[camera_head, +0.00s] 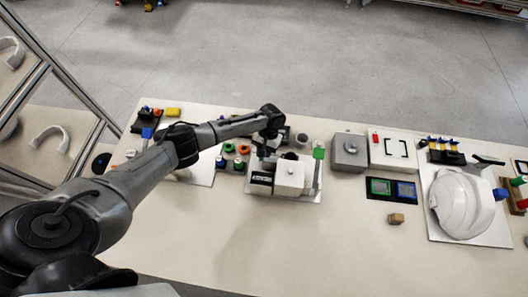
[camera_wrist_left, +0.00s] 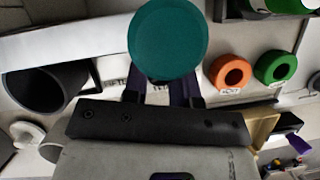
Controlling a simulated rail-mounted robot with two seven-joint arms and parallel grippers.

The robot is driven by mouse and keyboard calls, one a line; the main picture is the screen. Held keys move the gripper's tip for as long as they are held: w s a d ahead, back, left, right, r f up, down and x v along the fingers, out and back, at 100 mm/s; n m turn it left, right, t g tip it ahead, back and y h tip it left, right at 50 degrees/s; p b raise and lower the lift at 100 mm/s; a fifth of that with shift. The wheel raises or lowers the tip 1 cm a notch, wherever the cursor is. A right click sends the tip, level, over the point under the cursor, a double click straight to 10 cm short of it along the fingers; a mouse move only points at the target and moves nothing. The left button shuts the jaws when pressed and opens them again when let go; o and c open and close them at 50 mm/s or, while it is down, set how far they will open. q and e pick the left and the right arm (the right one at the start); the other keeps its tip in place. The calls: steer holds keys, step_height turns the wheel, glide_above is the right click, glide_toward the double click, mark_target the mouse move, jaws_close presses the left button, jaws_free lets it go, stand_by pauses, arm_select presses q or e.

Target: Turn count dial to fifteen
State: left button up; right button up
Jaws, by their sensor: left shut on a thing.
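My left gripper (camera_head: 264,156) reaches down at the back edge of the device with a black panel (camera_head: 261,179) and a white box (camera_head: 290,178). In the left wrist view my left gripper (camera_wrist_left: 165,92) is shut on a teal round knob (camera_wrist_left: 168,40), whose face hides most of the fingertips. The knob looks like the count dial, but its marks and pointer cannot be read. Lettering behind it is partly covered. In the head view the arm hides the knob. My right gripper is not in view.
Orange (camera_wrist_left: 230,72) and green (camera_wrist_left: 274,67) rings lie right of the knob; a dark cup (camera_wrist_left: 45,90) lies left. Further right are a grey box (camera_head: 349,152) and a white helmet shell (camera_head: 462,203). The front table is mostly clear.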

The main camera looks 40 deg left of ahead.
arm_select(q)
steer(key=o, duration=0.9)
steer(key=p+v, duration=0.1)
steer(key=v, duration=1.3)
steer(key=shift+f, duration=0.1)
